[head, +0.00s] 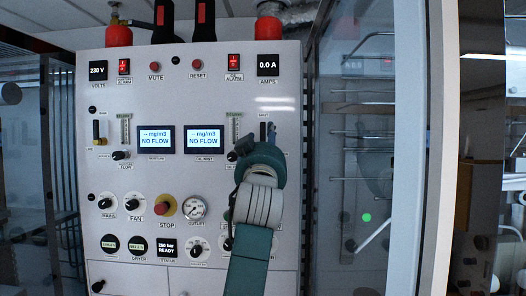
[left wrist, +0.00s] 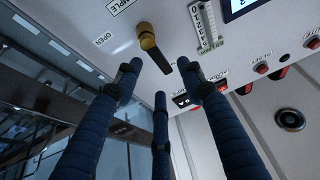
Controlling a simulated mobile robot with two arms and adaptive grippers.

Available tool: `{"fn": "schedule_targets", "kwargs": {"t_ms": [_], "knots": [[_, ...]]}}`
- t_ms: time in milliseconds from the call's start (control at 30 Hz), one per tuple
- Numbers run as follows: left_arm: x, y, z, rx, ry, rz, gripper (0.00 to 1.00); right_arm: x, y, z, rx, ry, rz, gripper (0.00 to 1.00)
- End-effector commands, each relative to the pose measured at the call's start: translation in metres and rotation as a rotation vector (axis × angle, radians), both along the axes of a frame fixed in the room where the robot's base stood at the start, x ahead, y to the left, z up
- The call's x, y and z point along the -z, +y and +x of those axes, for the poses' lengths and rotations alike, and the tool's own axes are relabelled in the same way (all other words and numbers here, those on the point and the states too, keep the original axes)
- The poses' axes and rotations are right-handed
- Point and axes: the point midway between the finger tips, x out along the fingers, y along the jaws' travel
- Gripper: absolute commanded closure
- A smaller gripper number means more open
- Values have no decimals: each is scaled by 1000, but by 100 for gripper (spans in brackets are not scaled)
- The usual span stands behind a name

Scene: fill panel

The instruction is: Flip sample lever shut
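The sample lever has a brass hub (left wrist: 147,38) and a black handle (left wrist: 158,59) in the left wrist view, near the labels SAMPLE and OPEN. In the head view a dark lever (head: 263,130) shows just above my left wrist, partly covered. My left gripper (left wrist: 158,76) has its blue fingers spread, with nothing between them. The fingertips are close to the handle's end; whether they touch it I cannot tell. In the head view my left gripper (head: 262,142) is largely hidden by its own wrist, in front of the panel's right side. My right gripper is not in view.
The grey panel (head: 160,90) carries two NO FLOW displays, knobs, a red STOP button (head: 165,206) and a gauge (head: 193,208). A flow scale (left wrist: 206,27) stands beside the lever. A similar lever (head: 98,131) is at the panel's left. Glass doors (head: 350,150) flank the right side.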

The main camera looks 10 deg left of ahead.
Motion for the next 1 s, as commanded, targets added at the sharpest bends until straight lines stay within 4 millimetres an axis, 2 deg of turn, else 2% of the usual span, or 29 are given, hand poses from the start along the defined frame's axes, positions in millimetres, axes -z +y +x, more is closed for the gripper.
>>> {"fn": "schedule_targets", "kwargs": {"t_ms": [200, 400, 567, 867, 967, 1000], "knots": [[17, -9, -39, 3, 0, -2, 60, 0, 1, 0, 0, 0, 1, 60], [27, -13, -61, 2, 2, -2, 60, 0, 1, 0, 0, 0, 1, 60], [29, -14, -67, 2, 1, -2, 60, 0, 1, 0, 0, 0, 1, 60], [32, -14, -67, 1, 6, -2, 60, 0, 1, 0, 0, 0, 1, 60], [54, -10, -61, 0, 44, -6, 60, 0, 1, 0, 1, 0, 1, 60], [71, -7, -58, 2, 73, -8, 60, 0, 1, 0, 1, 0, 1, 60]]}}
